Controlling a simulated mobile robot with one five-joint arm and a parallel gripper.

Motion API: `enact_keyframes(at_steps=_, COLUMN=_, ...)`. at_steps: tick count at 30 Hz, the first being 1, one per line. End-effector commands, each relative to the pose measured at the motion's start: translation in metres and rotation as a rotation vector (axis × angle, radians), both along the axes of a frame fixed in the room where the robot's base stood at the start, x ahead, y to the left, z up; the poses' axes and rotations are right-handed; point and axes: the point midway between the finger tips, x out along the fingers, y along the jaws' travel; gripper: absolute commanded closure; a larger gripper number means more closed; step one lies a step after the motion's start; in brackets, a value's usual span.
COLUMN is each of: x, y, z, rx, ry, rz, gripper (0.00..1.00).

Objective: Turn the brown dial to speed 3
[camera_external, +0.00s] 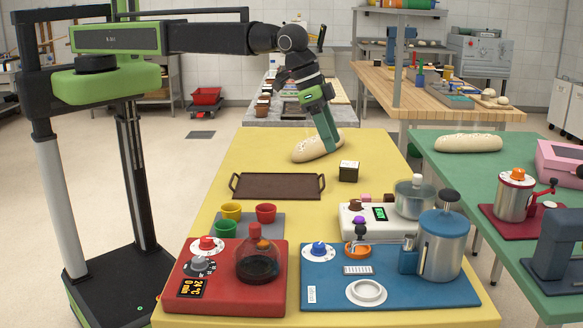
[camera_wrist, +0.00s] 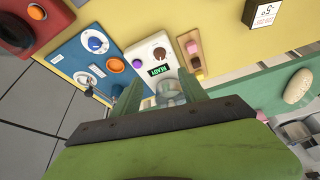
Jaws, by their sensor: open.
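The brown dial (camera_external: 355,204) sits on top of the white appliance (camera_external: 350,221), at its back left. A purple knob (camera_external: 359,220) stands on the same appliance in front of the dial. The dial's speed marks are too small to read. My gripper (camera_external: 333,146) is open and empty, high and behind the appliance, apart from the dial. In the wrist view its fingers (camera_wrist: 158,84) frame the metal pot.
A metal pot (camera_external: 415,197) stands on the appliance's right. A blue unit (camera_external: 333,286) with a canister (camera_external: 440,245) is in front, a red unit (camera_external: 223,302) at left. A dark box (camera_external: 348,171), loaf (camera_external: 317,146) and brown tray (camera_external: 277,187) lie behind on the yellow table.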

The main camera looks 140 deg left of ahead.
Motion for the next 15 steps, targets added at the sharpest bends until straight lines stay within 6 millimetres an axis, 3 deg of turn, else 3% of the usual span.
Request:
enact_keyframes(at_steps=1, x=0.003, y=0.002, z=-0.014, rx=0.000, ry=0.000, rz=0.000, gripper=0.49)
enact_keyframes(at_steps=15, x=0.036, y=0.023, z=-0.111, rx=0.000, ry=0.000, rz=0.000, gripper=0.49)
